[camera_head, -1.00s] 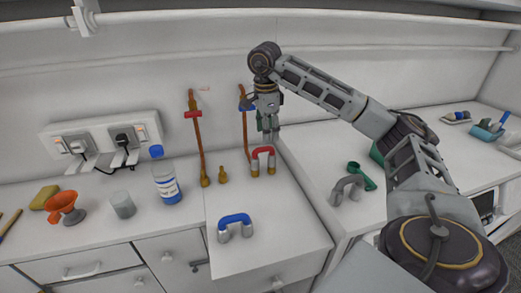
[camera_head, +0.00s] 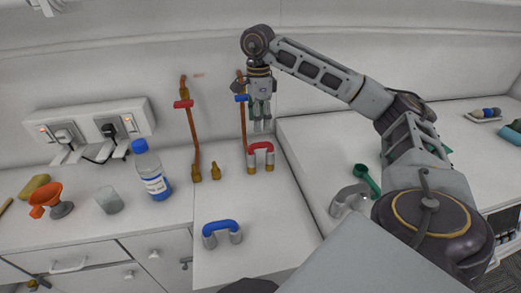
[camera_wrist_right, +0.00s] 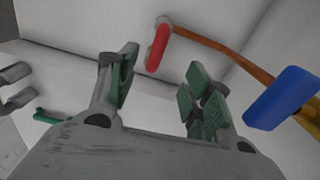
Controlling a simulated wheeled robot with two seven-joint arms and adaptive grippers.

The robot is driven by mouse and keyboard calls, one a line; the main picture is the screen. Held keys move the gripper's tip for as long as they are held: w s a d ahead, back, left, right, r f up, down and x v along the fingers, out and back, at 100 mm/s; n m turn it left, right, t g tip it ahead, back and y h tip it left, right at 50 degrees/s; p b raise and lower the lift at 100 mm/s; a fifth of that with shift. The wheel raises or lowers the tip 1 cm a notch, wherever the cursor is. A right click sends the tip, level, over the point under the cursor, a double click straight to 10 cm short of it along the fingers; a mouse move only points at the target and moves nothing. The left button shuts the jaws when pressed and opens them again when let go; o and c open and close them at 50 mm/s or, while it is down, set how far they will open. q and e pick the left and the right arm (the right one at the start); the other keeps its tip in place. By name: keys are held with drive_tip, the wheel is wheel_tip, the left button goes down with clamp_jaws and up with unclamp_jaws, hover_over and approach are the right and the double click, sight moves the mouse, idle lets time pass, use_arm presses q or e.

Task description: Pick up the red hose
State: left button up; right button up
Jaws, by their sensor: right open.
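My right gripper (camera_head: 261,127) points down, open and empty, close above and apparently a little behind the hose in the head view. Its green-padded fingers (camera_wrist_right: 160,85) stand apart in the wrist view. My left gripper is out of view.
A blue hose (camera_head: 221,231) stands nearer the front edge. Copper pipes with a red handle (camera_head: 183,104) and a blue handle (camera_head: 243,98) rise by the wall. A grey hose (camera_head: 350,198) and green ladle (camera_head: 366,179) lie right. A bottle (camera_head: 151,172) stands left.

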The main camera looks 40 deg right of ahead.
sight(259, 142)
drive_tip(key=shift+a+r+m, duration=0.1)
drive_tip(key=shift+a+m, duration=0.2)
drive_tip(key=shift+d, duration=0.15)
wheel_tip(259, 142, down, 8)
drive_tip(key=shift+f, duration=0.4)
idle(0.4)
